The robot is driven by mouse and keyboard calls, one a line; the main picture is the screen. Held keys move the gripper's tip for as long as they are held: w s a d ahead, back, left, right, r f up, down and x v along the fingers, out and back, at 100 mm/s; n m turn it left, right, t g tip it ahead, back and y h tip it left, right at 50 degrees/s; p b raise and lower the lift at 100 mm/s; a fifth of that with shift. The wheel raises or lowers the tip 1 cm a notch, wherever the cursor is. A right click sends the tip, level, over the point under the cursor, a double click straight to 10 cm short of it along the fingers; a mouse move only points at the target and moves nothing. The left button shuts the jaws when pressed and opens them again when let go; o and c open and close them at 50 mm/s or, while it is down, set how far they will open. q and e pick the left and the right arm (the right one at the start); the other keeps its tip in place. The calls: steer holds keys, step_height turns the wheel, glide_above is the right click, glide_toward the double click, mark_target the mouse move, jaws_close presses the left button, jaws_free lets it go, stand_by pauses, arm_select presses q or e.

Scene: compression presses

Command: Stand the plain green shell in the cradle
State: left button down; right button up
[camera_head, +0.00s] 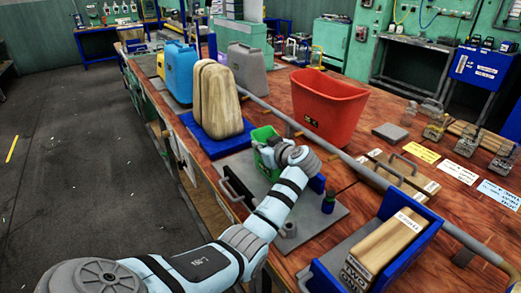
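The plain green shell (264,135) is a small, open-topped green piece at the middle of the bench. My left arm reaches in from the bottom left, and its gripper (271,156) is right at the shell, overlapping its near side. The wrist hides the fingertips, so I cannot tell whether they are closed on the shell. A grey metal plate (318,219) with a dark handle on its left edge lies under the shell and gripper. I cannot make out for certain which part is the cradle. My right gripper is not in view.
A red bin (328,105) stands behind the gripper. A blue-sided tray (322,274) holds a wooden block at front right. A grey rail runs along the bench.

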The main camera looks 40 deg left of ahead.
arm_select(q)
steer(key=shift+f, duration=0.1)
steer(key=c, duration=1.8)
jaws_free()
steer(key=shift+d+r, duration=0.2)
steer(key=shift+r, duration=0.05)
steer(key=p+v, duration=0.1)
steer(key=v, duration=1)
steer(key=shift+d, duration=0.25)
steer(key=shift+s+r, duration=0.1)
steer(key=shift+s, duration=0.05)
